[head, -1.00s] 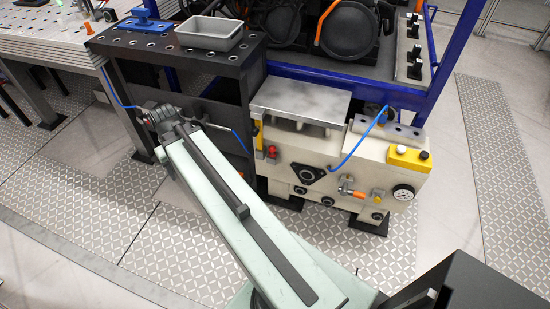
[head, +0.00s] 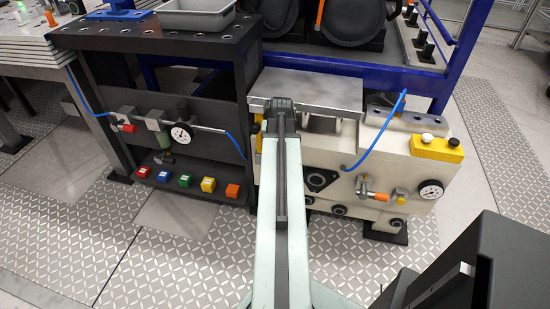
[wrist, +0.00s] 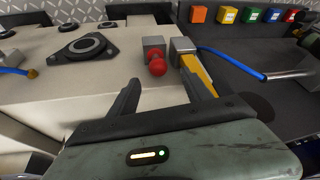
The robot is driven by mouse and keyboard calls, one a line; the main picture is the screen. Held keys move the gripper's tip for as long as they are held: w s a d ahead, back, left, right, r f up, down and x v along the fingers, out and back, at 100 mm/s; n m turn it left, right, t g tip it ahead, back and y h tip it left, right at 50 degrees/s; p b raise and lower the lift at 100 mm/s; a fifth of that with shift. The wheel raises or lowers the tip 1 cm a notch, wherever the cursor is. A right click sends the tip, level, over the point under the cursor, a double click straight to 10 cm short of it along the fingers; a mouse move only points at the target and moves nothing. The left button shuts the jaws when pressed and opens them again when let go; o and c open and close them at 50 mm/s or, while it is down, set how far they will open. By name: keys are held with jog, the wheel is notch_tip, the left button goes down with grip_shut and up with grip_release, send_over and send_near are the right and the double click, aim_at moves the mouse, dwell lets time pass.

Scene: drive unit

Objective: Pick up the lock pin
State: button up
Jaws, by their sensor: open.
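A red ball knob (wrist: 157,67) on a small grey block (wrist: 153,46) stands out from the pale machine face in the wrist view. It looks like the lock pin, though no label shows. My gripper (wrist: 160,78) is open, its two dark fingers on either side of the knob's line, with the knob just past the fingertips. I see no contact. In the head view my arm covers the knob and my gripper.
A yellow bar (wrist: 199,74) and a second grey block (wrist: 182,46) sit close to the right finger. A blue hose (wrist: 232,62) runs nearby. A black triangular flange (wrist: 83,47) is to the left.

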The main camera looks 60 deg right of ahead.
jog(key=b+x, duration=0.5)
jog(key=x, duration=0.1)
jog(key=shift+d+f, duration=0.3)
jog(key=shift+r, duration=0.25)
grip_shut()
